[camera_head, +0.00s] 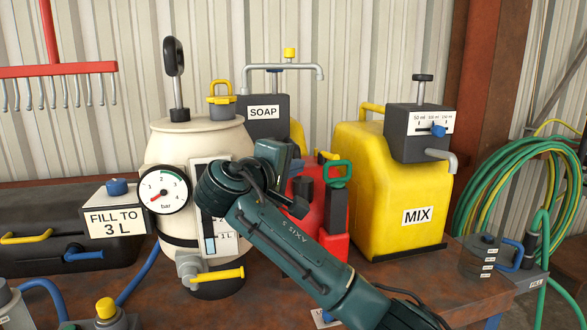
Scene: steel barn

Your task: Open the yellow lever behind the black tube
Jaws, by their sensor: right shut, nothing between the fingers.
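A yellow lever (220,275) sits on the grey valve low on the cream tank, pointing right. My right arm comes from the lower right and bends in front of the tank. My right gripper (297,168) is shut and empty, close to the black part in the picture; contact cannot be told. My left gripper is not in view.
The red can (334,246) with a green handle and the yellow MIX can (372,215) stand right of the tank. A SOAP dispenser (262,113) stands behind. A black case (60,257) with a yellow handle lies left.

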